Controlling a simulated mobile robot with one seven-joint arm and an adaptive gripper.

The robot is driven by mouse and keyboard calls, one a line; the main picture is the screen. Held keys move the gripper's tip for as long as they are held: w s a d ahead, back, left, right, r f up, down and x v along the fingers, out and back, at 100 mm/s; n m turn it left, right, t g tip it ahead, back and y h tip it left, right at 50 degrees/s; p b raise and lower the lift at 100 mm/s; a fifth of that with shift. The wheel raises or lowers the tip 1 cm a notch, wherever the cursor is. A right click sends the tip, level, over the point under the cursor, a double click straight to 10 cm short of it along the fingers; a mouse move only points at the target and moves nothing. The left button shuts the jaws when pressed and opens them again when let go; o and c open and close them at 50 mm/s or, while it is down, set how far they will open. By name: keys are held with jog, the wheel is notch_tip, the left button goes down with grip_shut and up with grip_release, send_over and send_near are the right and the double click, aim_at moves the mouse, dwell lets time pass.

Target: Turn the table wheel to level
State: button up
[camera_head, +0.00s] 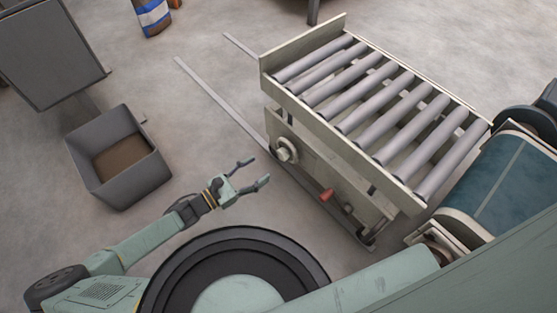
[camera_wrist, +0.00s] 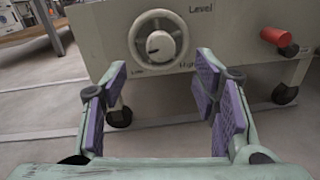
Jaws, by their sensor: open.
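In the head view the wheel (camera_head: 287,150) is on the table's side, low at the left end. My gripper (camera_head: 256,172) is open and empty, a short way left of the wheel and apart from it. In the wrist view its purple-padded fingers (camera_wrist: 161,85) spread below and on either side of the wheel.
A red handle (camera_wrist: 276,37) sticks out right of the wheel; it also shows in the head view (camera_head: 327,195). The table stands on casters (camera_wrist: 285,94). A grey bin (camera_head: 118,160) with brown contents stands left. A belt conveyor (camera_head: 500,180) adjoins at right.

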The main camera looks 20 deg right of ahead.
aim_at(280, 156)
jog(key=b+x, duration=0.5)
jog(key=x, duration=0.3)
jog(key=shift+f+b, duration=0.2)
jog(key=shift+b, duration=0.1)
jog(key=shift+w+d+r, duration=0.15)
jog(key=shift+d+r, duration=0.05)
jog(key=shift+d, duration=0.15)
jog(key=c, duration=1.2)
jog(key=shift+o, duration=0.2)
